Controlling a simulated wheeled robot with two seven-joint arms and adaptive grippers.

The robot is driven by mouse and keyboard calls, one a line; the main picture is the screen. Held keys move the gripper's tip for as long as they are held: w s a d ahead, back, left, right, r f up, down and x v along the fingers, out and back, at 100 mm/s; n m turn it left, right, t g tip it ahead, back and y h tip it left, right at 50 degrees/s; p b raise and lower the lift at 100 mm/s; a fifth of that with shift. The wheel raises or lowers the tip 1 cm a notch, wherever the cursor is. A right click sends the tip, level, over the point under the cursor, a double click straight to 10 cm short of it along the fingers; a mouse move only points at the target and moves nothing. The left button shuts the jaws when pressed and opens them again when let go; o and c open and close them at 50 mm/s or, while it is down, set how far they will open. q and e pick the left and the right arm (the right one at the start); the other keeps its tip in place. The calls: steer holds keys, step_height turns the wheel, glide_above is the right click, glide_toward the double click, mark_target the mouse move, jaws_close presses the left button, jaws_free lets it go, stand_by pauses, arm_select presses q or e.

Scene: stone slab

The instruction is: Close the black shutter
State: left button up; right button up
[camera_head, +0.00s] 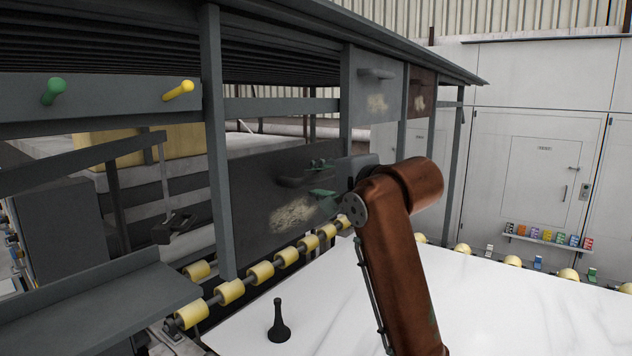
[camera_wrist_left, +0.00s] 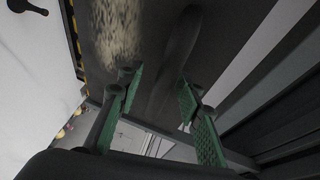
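The black shutter (camera_head: 255,190) is a dark panel in the metal frame, low down just behind the yellow rollers, with a pale worn patch on its face. Its dark handle (camera_head: 290,182) sticks out toward my left gripper (camera_head: 319,180). In the left wrist view, the shutter (camera_wrist_left: 150,35) fills the upper middle and the long handle (camera_wrist_left: 180,48) lies ahead of the green fingers (camera_wrist_left: 158,88). The fingers are apart with nothing clasped between them. Whether either finger touches the handle is unclear. My right gripper is not in view.
A grey panel (camera_head: 375,85) and a brown panel (camera_head: 420,92) hang higher at the right. Yellow rollers (camera_head: 260,273) edge the white slab (camera_head: 500,310). A black peg-like object (camera_head: 278,322) stands on the slab. Green (camera_head: 54,91) and yellow (camera_head: 178,90) knobs are at upper left.

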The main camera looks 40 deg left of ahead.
arm_select(q)
steer(key=v, duration=1.1)
steer(key=shift+d, duration=0.15)
